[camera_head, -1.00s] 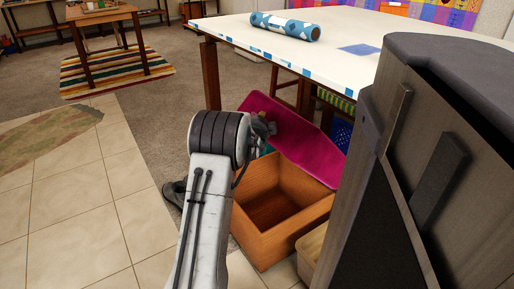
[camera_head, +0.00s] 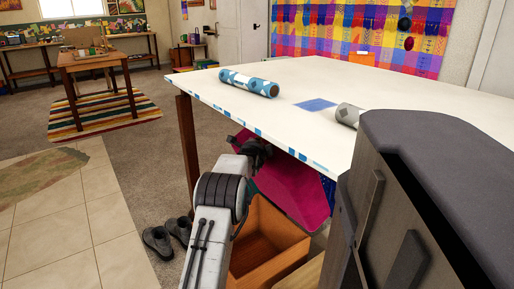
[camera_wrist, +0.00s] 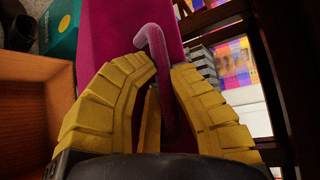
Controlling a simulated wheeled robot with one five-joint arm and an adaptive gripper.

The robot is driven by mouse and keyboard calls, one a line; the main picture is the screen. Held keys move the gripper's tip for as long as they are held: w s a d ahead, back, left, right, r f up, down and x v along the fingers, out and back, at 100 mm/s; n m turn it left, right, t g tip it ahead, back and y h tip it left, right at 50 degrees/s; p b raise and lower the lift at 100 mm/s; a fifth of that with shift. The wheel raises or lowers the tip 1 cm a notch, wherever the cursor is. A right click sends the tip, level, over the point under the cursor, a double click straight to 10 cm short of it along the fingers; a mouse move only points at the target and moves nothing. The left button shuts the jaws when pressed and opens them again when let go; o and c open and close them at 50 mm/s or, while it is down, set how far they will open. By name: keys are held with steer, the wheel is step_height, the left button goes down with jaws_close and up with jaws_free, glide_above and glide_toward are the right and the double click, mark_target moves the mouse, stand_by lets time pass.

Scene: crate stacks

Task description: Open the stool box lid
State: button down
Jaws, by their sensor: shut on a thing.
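The stool box (camera_head: 262,235) is an open-topped brown wooden box on the floor beside the table. Its magenta lid (camera_head: 292,190) stands raised and tilted above the box, partly hidden by my arm and the tabletop. My gripper (camera_head: 262,148) is at the lid's upper left part, close under the table edge. In the wrist view, the yellow fingers of my gripper (camera_wrist: 160,75) are closed around a thin hooked magenta handle (camera_wrist: 160,50) on the lid (camera_wrist: 110,50). The box's wooden wall (camera_wrist: 40,75) shows at left there.
The white table (camera_head: 320,80) overhangs the lid and carries a blue patterned roll (camera_head: 249,83) and a grey roll (camera_head: 348,115). A dark grey cabinet-like body fills the right side. Shoes (camera_head: 158,240) lie left of the box. The tiled floor at left is clear.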

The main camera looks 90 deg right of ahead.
steer(key=shift+s+r, duration=0.1)
steer(key=c, duration=1.3)
jaws_free()
steer(key=v, duration=1.2)
